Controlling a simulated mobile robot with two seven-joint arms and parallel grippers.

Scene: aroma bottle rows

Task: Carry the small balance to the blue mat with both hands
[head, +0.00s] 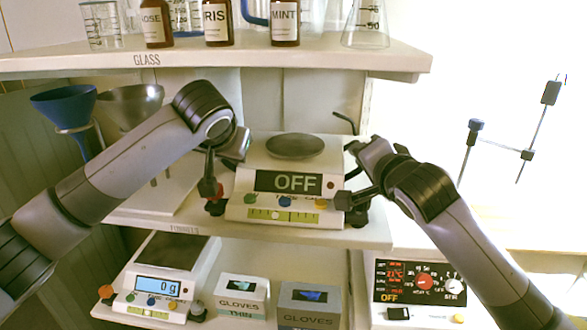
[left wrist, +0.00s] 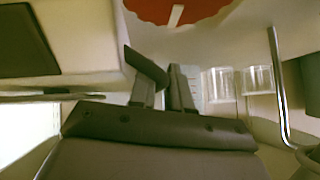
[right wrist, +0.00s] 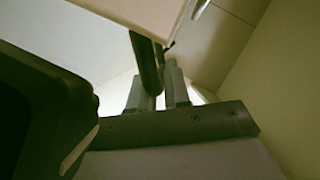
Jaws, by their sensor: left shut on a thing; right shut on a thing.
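The small balance (head: 254,205), white with a round grey pan and a display reading OFF, is at the middle shelf between my grippers. My left gripper (head: 210,187) is shut on its left side, and my right gripper (head: 350,198) is shut on its right side. The left wrist view shows the left fingers (left wrist: 164,85) close together beside a pale body. The right wrist view shows the right fingers (right wrist: 160,75) beneath a pale edge. I cannot tell whether the balance touches the shelf. The blue mat is not in view.
A second balance (head: 165,255) reading 0 g, glove boxes (head: 240,290) and a hotplate-like unit (head: 418,290) are below. Bottles (head: 217,22) and glassware stand on the upper shelf (head: 300,58). Funnels (head: 65,105) stand left; a clamp stand (head: 470,150) stands right.

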